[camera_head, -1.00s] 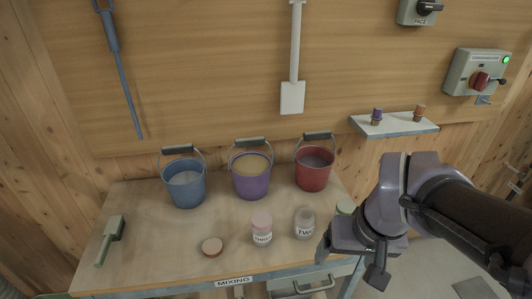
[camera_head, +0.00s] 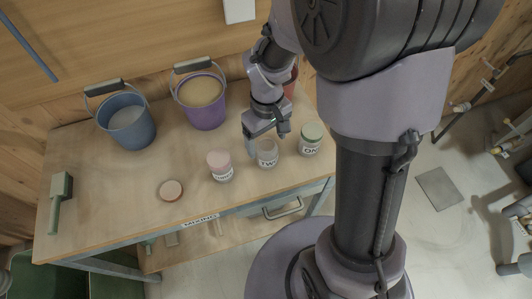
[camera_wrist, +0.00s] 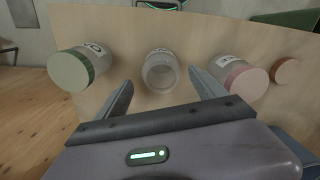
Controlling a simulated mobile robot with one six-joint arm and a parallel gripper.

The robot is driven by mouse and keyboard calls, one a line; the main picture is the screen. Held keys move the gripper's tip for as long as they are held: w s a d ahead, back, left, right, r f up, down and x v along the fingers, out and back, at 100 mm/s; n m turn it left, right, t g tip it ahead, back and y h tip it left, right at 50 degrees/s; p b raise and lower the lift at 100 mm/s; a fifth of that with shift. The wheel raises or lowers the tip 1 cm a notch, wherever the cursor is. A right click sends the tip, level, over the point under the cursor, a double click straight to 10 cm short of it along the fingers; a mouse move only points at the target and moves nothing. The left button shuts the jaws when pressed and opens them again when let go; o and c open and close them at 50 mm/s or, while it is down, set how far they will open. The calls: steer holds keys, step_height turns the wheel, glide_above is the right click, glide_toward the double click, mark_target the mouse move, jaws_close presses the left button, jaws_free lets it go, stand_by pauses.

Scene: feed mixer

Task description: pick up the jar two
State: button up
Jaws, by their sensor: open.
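Jar two (camera_head: 267,155) is a clear, lidless jar with a white label, upright on the wooden table between two lidded jars. In the wrist view, jar two (camera_wrist: 160,72) shows its open round mouth, centred ahead of my gripper. My gripper (camera_wrist: 160,80) is open, one finger on each side of the jar in that picture. In the head view, my gripper (camera_head: 266,131) is just behind and above jar two, with its fingers partly hidden. I see no clear contact.
A green-lidded jar (camera_head: 311,140) stands right of jar two and a pink-lidded jar (camera_head: 220,166) stands left. A round lid (camera_head: 171,190) lies farther left. A purple bucket (camera_head: 204,103) and a blue bucket (camera_head: 127,124) stand behind. The table's left part is mostly clear.

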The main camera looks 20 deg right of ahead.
steer(key=f+b, duration=0.2)
steer(key=f, duration=0.3)
steer(key=shift+s+a+b, duration=0.1)
steer(key=shift+s+b, duration=0.25)
steer(key=shift+b, duration=0.05)
steer(key=shift+r, duration=0.1)
steer(key=shift+r, duration=0.1)
steer(key=c, duration=1.5)
